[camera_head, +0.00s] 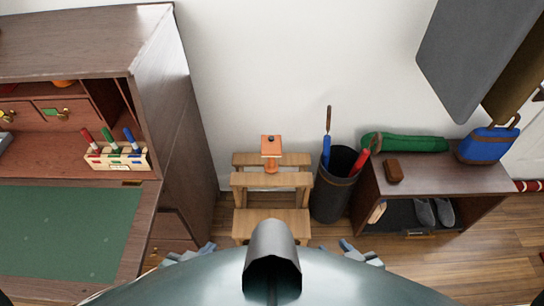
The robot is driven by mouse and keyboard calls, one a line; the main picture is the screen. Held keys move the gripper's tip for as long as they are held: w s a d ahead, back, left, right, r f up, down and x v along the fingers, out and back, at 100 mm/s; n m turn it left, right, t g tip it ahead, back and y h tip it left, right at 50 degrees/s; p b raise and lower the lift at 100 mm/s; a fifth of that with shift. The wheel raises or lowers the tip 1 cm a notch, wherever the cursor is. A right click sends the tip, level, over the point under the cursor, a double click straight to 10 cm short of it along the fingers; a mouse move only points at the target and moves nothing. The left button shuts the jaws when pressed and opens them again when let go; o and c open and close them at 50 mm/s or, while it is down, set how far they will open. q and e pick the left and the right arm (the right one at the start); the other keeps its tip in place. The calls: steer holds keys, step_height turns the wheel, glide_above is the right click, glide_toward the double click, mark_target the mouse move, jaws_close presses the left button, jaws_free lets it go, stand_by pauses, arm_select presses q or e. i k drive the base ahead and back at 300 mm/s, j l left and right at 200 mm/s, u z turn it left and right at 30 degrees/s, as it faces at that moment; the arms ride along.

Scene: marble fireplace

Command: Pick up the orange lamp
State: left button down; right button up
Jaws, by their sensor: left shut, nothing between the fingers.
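A small orange lamp (271,147) with a square top stands upright on the top step of a light wooden step stool (271,181), against the white wall. My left gripper (188,254) shows only partly at the bottom, left of the stool and well below the lamp in the picture. It is shut and empty. My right gripper (361,254) shows only partly at the bottom, to the right of the stool. My own body hides most of both, and I cannot tell whether the right one is open. Neither touches the lamp.
A wooden desk (170,110) with a green writing surface and a marker rack (117,156) stands at left. A dark umbrella bin (333,200) stands close right of the stool. Further right is a shoe bench (470,178) with a green umbrella (405,142) and blue bag (487,145).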

mark_target(270, 150)
steer(key=i+l, duration=0.85)
steer(key=l+u, duration=0.05)
